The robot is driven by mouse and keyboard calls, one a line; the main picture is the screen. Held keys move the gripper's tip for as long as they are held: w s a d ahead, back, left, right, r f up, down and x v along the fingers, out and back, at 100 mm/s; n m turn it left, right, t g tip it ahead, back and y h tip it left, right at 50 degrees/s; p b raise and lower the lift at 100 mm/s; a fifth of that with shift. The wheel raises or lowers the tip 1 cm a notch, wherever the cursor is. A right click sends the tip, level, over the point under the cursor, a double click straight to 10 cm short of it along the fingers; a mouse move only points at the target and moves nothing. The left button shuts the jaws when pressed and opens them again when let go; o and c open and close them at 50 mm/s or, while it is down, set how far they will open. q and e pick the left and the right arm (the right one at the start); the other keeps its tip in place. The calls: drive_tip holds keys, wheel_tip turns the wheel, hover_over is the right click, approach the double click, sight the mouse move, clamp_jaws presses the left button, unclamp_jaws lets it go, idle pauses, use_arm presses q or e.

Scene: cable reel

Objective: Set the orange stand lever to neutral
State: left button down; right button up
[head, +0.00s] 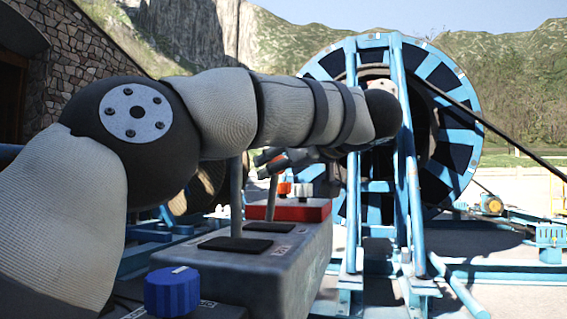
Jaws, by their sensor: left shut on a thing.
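A grey control console (285,270) carries two grey lever shafts on black base plates. The nearer shaft (237,200) stands almost upright, and its top is hidden behind my left arm. The farther shaft (272,196) leans slightly to the right at its top. My left arm crosses from the left over the console. My left gripper (278,160) shows partly below the forearm, at the top of the farther lever, and is shut on it. My right gripper is not in view.
A blue knob (172,291) sits on the console's near end. A red box (302,210) with small orange and white parts is at its far end. A large blue cable reel (455,130) in a blue frame (412,190) stands behind. A black cable runs right.

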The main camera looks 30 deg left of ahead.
use_arm(q)
drive_tip(key=shift+a+n+h, duration=0.4)
drive_tip(key=shift+a, duration=0.35)
drive_tip(key=shift+s+a+g, duration=0.15)
drive_tip(key=shift+g, duration=0.15)
drive_tip(key=c, duration=1.1)
unclamp_jaws()
drive_tip(key=v, duration=1.2)
drive_tip(key=shift+r, duration=0.15)
drive_tip(key=shift+s+a, duration=0.1)
